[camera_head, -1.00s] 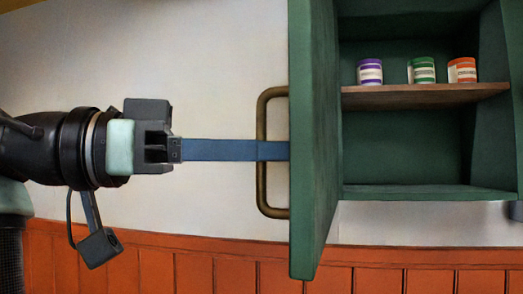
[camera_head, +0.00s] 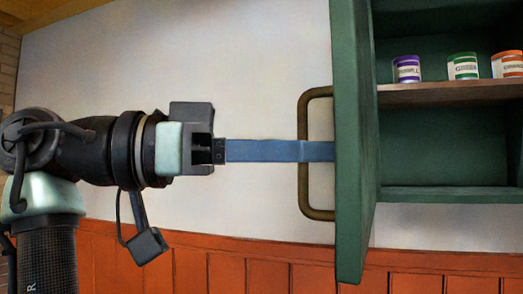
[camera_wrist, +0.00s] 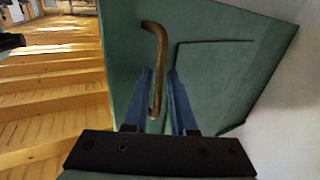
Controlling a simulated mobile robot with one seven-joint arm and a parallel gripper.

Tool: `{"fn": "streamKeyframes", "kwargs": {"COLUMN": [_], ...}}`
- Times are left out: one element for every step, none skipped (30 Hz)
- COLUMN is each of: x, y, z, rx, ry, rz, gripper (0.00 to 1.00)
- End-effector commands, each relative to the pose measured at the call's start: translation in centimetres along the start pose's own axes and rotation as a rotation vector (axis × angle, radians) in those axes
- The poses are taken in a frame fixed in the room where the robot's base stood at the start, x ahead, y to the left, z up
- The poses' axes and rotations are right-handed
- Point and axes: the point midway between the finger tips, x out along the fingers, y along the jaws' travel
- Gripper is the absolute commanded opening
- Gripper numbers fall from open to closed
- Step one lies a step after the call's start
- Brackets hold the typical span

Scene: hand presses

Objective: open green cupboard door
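The green cupboard door (camera_head: 352,150) stands swung well out from its cupboard (camera_head: 445,150) in the head view. The inside is exposed. A brass, bracket-shaped handle (camera_head: 303,190) is on the door's outer face. My gripper (camera_head: 330,151) reaches the handle from the left, with its blue fingers passing through the handle's level up to the door. In the wrist view, the handle (camera_wrist: 158,60) runs between the two fingers of my gripper (camera_wrist: 160,80). The fingers are apart, and a narrow gap shows on the right of the bar. Contact on the left is unclear.
Purple (camera_head: 406,69), green (camera_head: 463,66) and orange (camera_head: 507,65) labelled cans stand on the cupboard's wooden shelf (camera_head: 450,94). A pale wall (camera_head: 260,60) and orange panelling (camera_head: 220,270) lie behind. The wrist view shows a wooden floor (camera_wrist: 50,90) left of the door.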

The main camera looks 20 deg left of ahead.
Motion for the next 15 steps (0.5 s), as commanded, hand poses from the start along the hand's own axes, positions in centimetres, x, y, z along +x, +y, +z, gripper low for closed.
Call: {"fn": "streamKeyframes", "kwargs": {"x": [0.0, -0.1, -0.2, -0.4, -0.6, -1.1, -1.5, -2.0, -2.7, -3.4, -4.1, -5.0, -5.7, -6.4, -7.3], "y": [0.0, 0.0, 0.0, 0.0, 0.0, 0.0, -0.1, 0.0, 0.0, 0.0, -0.1, 0.0, 0.0, 0.0, 0.0], "z": [0.0, 0.0, 0.0, 0.1, 0.1, 0.1, 0.2, 0.2, 0.3, 0.3, 0.3, 0.3, 0.3, 0.3, 0.3], "rx": [0.000, 0.001, 0.001, 0.001, 0.001, 0.001, 0.001, 0.001, 0.001, 0.001, 0.000, 0.001, 0.000, 0.000, 0.000], "ry": [0.000, 0.000, 0.000, 0.000, 0.000, 0.001, 0.002, 0.002, 0.001, 0.001, 0.002, 0.001, 0.001, 0.002, 0.001], "rz": [0.000, 0.000, -0.001, -0.001, -0.002, -0.003, -0.003, -0.003, -0.002, -0.004, -0.005, -0.004, -0.004, -0.003, -0.004], "gripper": [0.25, 0.25, 0.25, 0.25, 0.25, 0.25, 0.25, 0.25, 0.25, 0.25, 0.25, 0.25, 0.25, 0.25, 0.25]}}
